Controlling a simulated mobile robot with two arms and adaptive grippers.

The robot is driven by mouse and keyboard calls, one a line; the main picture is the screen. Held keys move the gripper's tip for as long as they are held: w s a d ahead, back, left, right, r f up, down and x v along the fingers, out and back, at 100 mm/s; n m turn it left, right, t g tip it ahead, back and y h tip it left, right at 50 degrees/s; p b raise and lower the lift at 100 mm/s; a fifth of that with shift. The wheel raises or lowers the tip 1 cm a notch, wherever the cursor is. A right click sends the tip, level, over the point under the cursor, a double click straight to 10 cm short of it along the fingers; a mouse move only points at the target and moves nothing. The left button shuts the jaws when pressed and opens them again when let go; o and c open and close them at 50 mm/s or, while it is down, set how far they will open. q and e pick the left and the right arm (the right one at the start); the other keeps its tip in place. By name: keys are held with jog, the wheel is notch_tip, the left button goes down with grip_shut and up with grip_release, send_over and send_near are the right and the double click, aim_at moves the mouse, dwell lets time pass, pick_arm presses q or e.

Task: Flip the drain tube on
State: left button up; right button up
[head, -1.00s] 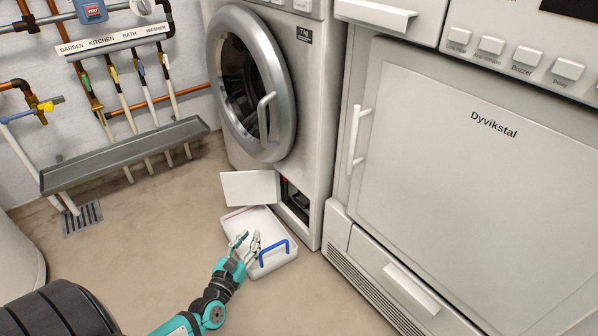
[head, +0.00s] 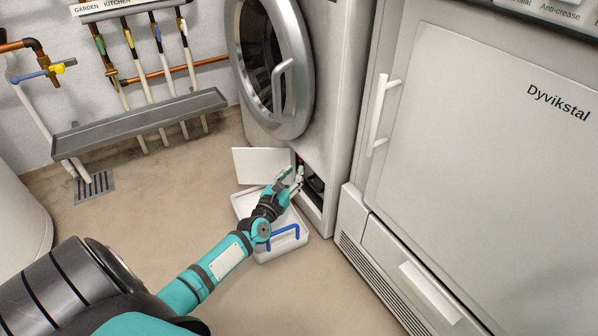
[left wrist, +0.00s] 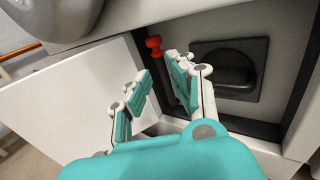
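The drain tube (left wrist: 158,62), a thin dark tube with a red cap, stands upright in the open lower compartment of the front-loading washer. It shows between my left fingers in the left wrist view. In the head view only a small red spot (head: 300,160) shows behind the fingers. My left gripper (head: 291,179) is at the compartment opening, fingers apart and empty. In the left wrist view the left gripper (left wrist: 160,74) has one finger on each side of the tube; I cannot tell whether either touches it. My right gripper is not in view.
The compartment's white flap (head: 262,166) hangs open at left. A round dark filter cover (left wrist: 228,70) sits right of the tube. A white basin (head: 290,252) with a blue handle (head: 284,236) lies on the floor below my arm. The dryer (head: 470,150) stands at right.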

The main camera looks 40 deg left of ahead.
aim_at(301, 164)
pick_arm(q)
jog(key=shift+w+a+b, duration=0.2)
jog(key=shift+w+b, duration=0.15)
jog(key=shift+w, duration=0.75)
jog(key=shift+w+a+b, duration=0.2)
jog(key=shift+w+b, duration=0.1)
jog(key=shift+w, duration=0.75)
jog(key=shift+c, duration=0.3)
grip_shut()
